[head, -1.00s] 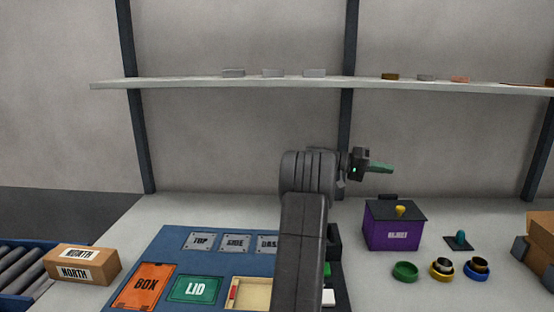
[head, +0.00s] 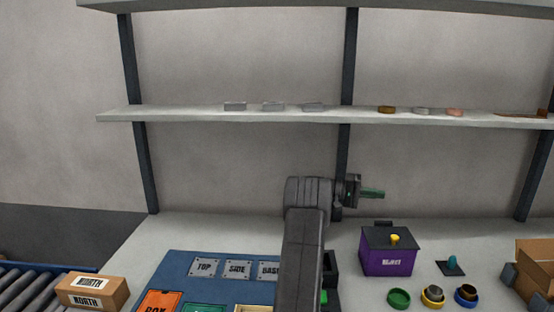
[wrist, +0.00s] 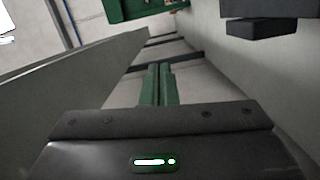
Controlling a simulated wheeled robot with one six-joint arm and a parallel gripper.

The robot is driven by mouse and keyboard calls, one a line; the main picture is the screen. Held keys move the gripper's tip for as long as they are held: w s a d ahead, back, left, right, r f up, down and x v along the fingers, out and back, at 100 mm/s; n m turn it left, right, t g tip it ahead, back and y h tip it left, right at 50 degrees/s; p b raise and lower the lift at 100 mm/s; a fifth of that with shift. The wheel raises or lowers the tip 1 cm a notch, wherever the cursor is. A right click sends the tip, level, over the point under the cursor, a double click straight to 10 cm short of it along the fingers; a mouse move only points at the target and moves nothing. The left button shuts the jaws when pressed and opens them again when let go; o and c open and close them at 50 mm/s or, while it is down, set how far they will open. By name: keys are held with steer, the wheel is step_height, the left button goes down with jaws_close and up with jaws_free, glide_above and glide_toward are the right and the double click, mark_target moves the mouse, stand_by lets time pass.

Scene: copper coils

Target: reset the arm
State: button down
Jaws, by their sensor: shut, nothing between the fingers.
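My gripper (head: 372,193) is raised above the table, near the middle of the head view, pointing right. Its green fingers are shut with nothing between them. In the wrist view the two green fingers (wrist: 158,84) lie side by side. In the head view the gripper is behind and above the purple reject box (head: 388,258), apart from it. My arm hides part of the blue mat and the things behind it.
A shelf (head: 200,113) with small blocks and rings runs along the wall. The blue mat (head: 165,267) carries labelled plates. Colored rings (head: 398,298) lie right of the arm. A cardboard box (head: 535,262) stands far right, and a NORTH box (head: 93,290) at left.

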steer(key=shift+w+f+n+p, duration=0.1)
steer(key=shift+w+n+p, duration=0.2)
steer(key=shift+p, duration=0.25)
